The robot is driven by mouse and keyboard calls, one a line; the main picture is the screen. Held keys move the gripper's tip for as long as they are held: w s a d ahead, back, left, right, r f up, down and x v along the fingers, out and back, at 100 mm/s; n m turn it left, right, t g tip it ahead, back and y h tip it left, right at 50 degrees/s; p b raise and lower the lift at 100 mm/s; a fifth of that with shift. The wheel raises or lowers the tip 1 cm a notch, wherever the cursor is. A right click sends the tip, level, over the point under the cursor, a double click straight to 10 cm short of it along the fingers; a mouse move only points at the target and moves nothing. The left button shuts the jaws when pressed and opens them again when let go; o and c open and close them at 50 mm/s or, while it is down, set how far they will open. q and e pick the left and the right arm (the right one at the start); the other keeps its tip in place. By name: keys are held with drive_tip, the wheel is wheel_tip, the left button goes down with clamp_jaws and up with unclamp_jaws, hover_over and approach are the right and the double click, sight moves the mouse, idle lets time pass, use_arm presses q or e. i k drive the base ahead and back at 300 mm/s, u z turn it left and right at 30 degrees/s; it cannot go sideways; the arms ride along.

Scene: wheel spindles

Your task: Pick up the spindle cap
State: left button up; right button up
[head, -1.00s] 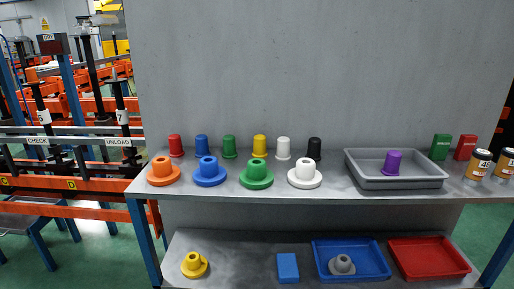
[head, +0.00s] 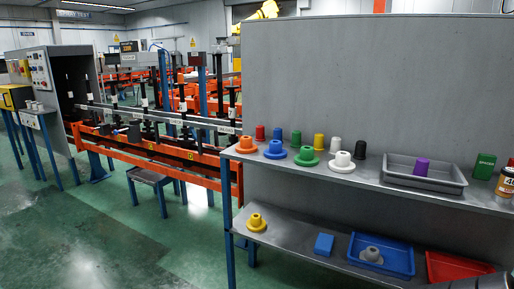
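Small upright caps stand in a row on the upper shelf: red (head: 260,132), blue (head: 277,133), green (head: 296,139), yellow (head: 319,141), white (head: 336,145) and black (head: 360,149). A purple cap (head: 421,167) stands in a grey tray (head: 455,186). In front are flanged pieces: orange (head: 246,147), blue (head: 275,151), green (head: 306,158) and white (head: 342,163). On the lower shelf are a yellow flanged piece (head: 256,223) and a grey one (head: 371,254) in a blue tray (head: 403,267). I cannot tell which one the task means. Neither gripper is in view.
The shelf unit (head: 300,218) stands at right, with a blue block (head: 323,244), red tray (head: 455,268), green box (head: 484,166) and orange can (head: 507,184). An orange spindle line (head: 150,150) and small table (head: 152,176) are left. Green floor (head: 90,240) is open at lower left.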

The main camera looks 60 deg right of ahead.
sight(319, 138)
drive_tip(key=u, duration=0.15)
drive_tip(key=i, duration=0.85)
drive_tip(key=z, duration=0.85)
drive_tip(key=i, duration=1.65)
drive_tip(key=z, duration=1.25)
